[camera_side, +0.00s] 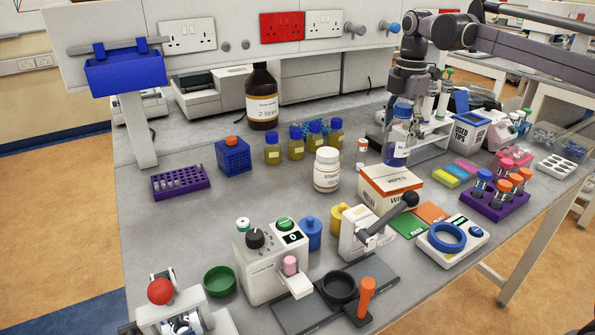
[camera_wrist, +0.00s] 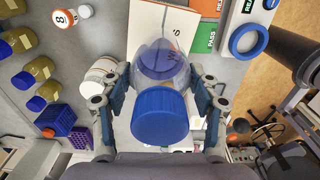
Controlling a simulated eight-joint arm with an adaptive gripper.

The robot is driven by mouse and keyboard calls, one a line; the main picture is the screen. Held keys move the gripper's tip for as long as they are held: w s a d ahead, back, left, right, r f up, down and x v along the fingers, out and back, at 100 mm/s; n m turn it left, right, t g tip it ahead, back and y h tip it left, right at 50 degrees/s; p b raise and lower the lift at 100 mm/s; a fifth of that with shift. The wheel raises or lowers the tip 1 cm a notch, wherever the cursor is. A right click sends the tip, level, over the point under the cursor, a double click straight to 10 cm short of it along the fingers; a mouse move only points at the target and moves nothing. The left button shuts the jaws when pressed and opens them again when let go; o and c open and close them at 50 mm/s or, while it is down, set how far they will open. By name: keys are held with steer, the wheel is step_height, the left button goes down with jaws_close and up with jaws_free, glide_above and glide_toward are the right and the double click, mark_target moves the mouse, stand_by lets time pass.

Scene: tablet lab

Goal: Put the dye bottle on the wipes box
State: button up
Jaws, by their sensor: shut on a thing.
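The dye bottle is clear with blue liquid, a white label and a blue cap; it is upright in my gripper in the side view (camera_side: 397,148). Its cap faces the camera in the wrist view (camera_wrist: 160,118). My gripper (camera_wrist: 162,88) is shut on the bottle, one finger on each side. The wipes box (camera_side: 391,184), white and orange, stands on the bench just in front of the bottle's base in the side view. In the wrist view the box (camera_wrist: 152,22) lies beyond the bottle and is partly hidden by it. I cannot tell whether they touch.
A white jar (camera_side: 326,170) stands left of the box. A white lever device (camera_side: 362,236) stands close in front of it. Green and orange cards (camera_side: 409,225) lie at its right. A white rack (camera_side: 432,141) and a used tips bin (camera_side: 468,133) stand right of the bottle.

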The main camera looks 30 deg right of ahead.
mark_target(405, 105)
steer(key=shift+f, duration=1.7)
steer(key=shift+f, duration=0.1)
steer(key=o, duration=1.4)
step_height(405, 105, up, 12)
steer(key=shift+r, duration=0.1)
